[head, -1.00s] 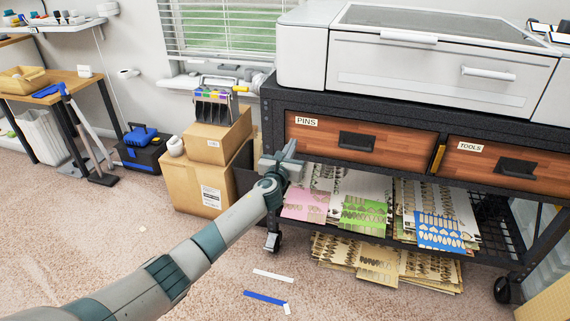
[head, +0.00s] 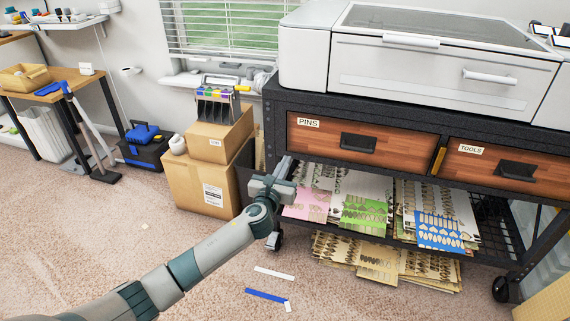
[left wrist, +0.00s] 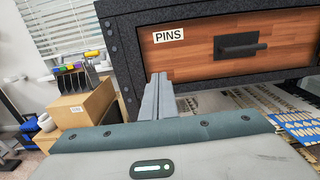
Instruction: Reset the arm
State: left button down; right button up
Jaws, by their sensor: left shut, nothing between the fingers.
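My left gripper (head: 284,168) is shut and empty, in front of the cart's left front leg, below the PINS drawer. In the left wrist view its closed fingers (left wrist: 159,98) point toward the cart, left of and below the PINS drawer (left wrist: 220,45). The left arm comes in from the lower left of the head view. My right gripper is not in view.
A black cart (head: 270,120) has PINS and TOOLS drawers (head: 495,166), both closed, with a large machine (head: 440,70) on top. Sheets (head: 365,212) lie on its lower shelf. Cardboard boxes (head: 195,185) stand at left. Strips (head: 265,295) lie on the carpet.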

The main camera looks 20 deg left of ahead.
pick_arm(q)
jog(key=s+d+f+n+g+y, duration=0.1)
jog(key=s+f+n+g, duration=0.3)
jog(key=s+f+n, duration=0.7)
jog(key=s+d+f+n+g, duration=0.1)
jog(key=s+f+n+g, duration=0.2)
jog(key=s+f+n, duration=0.8)
jog(key=s+d+f+n+g+h, duration=0.15)
jog(key=s+n+g, duration=0.75)
jog(key=s, duration=2.2)
notch_tip(320, 180, down, 16)
jog(key=n+t+p, duration=0.2)
jog(key=t+p, duration=0.1)
jog(key=p, duration=1)
jog(key=shift+w+f+n+h, duration=0.15)
jog(key=shift+n+h, duration=0.15)
jog(key=shift+h, duration=0.05)
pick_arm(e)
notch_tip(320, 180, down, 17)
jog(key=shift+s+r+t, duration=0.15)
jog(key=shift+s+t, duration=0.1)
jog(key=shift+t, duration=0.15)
